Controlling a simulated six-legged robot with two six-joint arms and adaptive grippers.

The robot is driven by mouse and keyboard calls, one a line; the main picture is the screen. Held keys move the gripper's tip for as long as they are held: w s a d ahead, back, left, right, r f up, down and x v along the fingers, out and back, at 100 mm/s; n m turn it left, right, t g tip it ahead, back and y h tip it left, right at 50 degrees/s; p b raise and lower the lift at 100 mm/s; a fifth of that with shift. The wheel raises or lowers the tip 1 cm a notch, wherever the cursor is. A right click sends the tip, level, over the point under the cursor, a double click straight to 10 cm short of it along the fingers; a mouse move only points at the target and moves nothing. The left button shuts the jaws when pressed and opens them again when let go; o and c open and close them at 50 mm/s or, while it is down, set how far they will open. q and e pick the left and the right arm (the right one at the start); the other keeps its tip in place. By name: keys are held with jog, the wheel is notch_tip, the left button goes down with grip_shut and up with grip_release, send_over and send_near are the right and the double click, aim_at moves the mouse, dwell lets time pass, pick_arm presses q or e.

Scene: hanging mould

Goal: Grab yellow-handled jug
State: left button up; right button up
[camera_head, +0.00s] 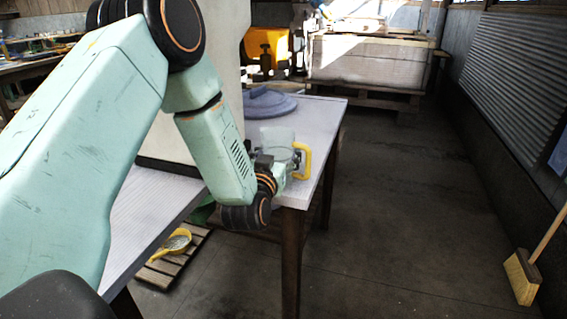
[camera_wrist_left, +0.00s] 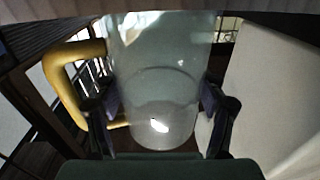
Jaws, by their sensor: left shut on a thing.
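The yellow-handled jug (camera_head: 277,143) is a clear jug at the corner of the table, with its yellow handle (camera_head: 303,160) towards the right. My left gripper (camera_head: 278,172) is at the jug, its arm coming in from the left. In the left wrist view the jug's clear body (camera_wrist_left: 160,90) fills the middle, with a finger on each side, and the yellow handle (camera_wrist_left: 62,80) is at the left. The left gripper (camera_wrist_left: 160,105) is shut on the jug's body. My right gripper is not in view.
The jug is near the edge of the grey table (camera_head: 322,118). A blue-grey round lid (camera_head: 269,102) lies behind it. A pallet with a yellow scoop (camera_head: 172,243) is on the floor below. A broom (camera_head: 524,275) stands at the right. The floor between is clear.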

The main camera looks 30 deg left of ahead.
pick_arm(q)
jog(key=shift+f, duration=0.1)
jog(key=c, duration=0.3)
